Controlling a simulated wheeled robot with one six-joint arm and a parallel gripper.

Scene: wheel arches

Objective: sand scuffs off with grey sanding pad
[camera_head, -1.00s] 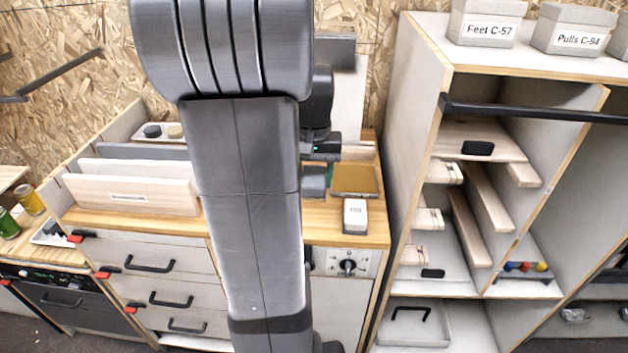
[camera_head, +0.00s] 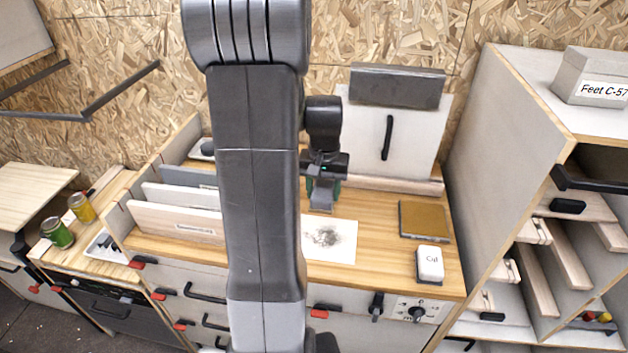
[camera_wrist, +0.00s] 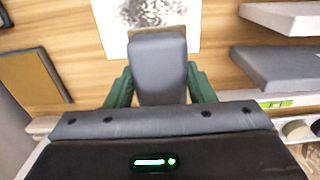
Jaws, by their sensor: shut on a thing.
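My gripper (camera_head: 323,188) is shut on a grey sanding pad, with its green fingers on either side of the block. In the wrist view the pad (camera_wrist: 157,65) is a plain grey block between the fingers. A white sheet or panel (camera_head: 345,250) with a dark smudgy scuff patch (camera_head: 326,236) lies on the wooden bench in front of the gripper. In the wrist view the scuffs (camera_wrist: 145,10) are just beyond the pad's tip. The pad looks above the bench, apart from the scuffs. My arm covers the panel's left part in the head view.
Upright boards (camera_head: 178,222) stand in a rack to the left. A white panel with a black handle (camera_head: 388,140) stands behind.

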